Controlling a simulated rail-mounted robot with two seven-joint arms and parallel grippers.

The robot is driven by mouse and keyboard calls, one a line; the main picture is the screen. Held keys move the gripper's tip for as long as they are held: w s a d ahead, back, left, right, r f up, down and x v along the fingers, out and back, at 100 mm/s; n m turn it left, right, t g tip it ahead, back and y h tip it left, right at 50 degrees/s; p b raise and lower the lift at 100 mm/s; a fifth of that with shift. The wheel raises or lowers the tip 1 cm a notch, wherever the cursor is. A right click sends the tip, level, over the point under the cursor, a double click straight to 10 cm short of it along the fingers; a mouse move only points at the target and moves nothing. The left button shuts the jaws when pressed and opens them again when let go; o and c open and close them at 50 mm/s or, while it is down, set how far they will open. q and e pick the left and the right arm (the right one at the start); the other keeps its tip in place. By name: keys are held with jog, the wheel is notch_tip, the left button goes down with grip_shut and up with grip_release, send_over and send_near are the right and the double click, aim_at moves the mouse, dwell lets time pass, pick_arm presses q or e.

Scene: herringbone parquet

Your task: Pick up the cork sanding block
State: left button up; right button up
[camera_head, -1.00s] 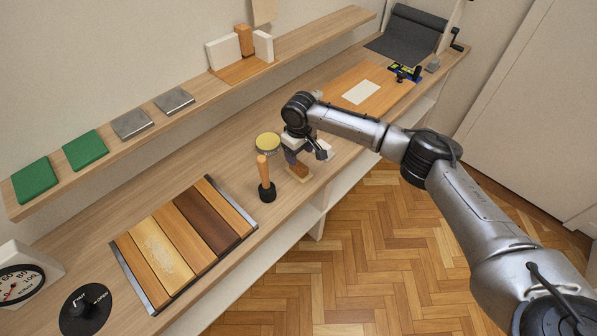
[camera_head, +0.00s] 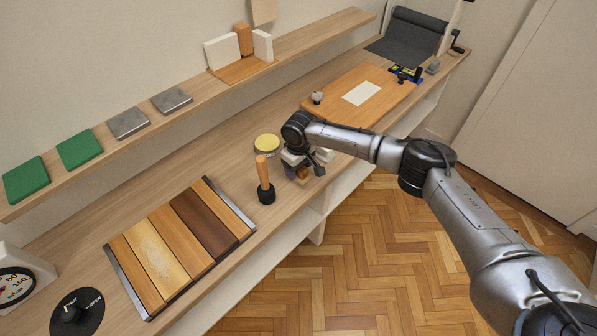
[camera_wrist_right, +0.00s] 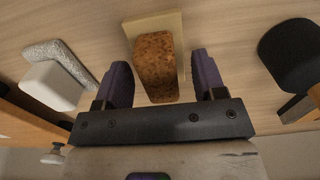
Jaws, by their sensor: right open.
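The brown speckled cork sanding block (camera_wrist_right: 156,62) stands on a pale square pad (camera_wrist_right: 178,24) in the right wrist view. My right gripper (camera_wrist_right: 160,78) is open, with one purple finger on each side of the block and a gap visible at both sides. In the head view the cork block (camera_head: 303,175) is mostly hidden under my right gripper (camera_head: 299,171), low over the bench's front edge. My left gripper is not in view.
A wooden-handled tool with a black base (camera_head: 265,188) stands close left of the gripper. A yellow-lidded tin (camera_head: 267,143) is behind it. A white block on a grey pad (camera_wrist_right: 50,84) lies on the other side. Striped boards (camera_head: 190,235) lie further left.

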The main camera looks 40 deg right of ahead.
jog(key=c, duration=1)
jog(key=shift+r, duration=0.1)
jog(key=shift+r+p, duration=0.3)
jog(key=shift+r, duration=0.2)
jog(key=r, duration=0.1)
jog(key=r+p, duration=0.1)
jog(key=r, duration=0.1)
jog(key=shift+s+d+r, duration=0.15)
jog(key=shift+s+r, duration=0.05)
jog(key=shift+r, duration=0.05)
jog(key=s+d+r+p, duration=0.1)
jog(key=s+r, duration=0.1)
jog(key=s, duration=0.1)
jog(key=s+d+r+p, duration=0.1)
jog(key=s+d+r, duration=0.1)
jog(key=s, duration=0.2)
jog(key=s+d+r+p, duration=0.1)
jog(key=s+r+p, duration=0.1)
jog(key=s, duration=0.1)
jog(key=shift+s+d+r, duration=0.15)
jog(key=shift+d, duration=0.1)
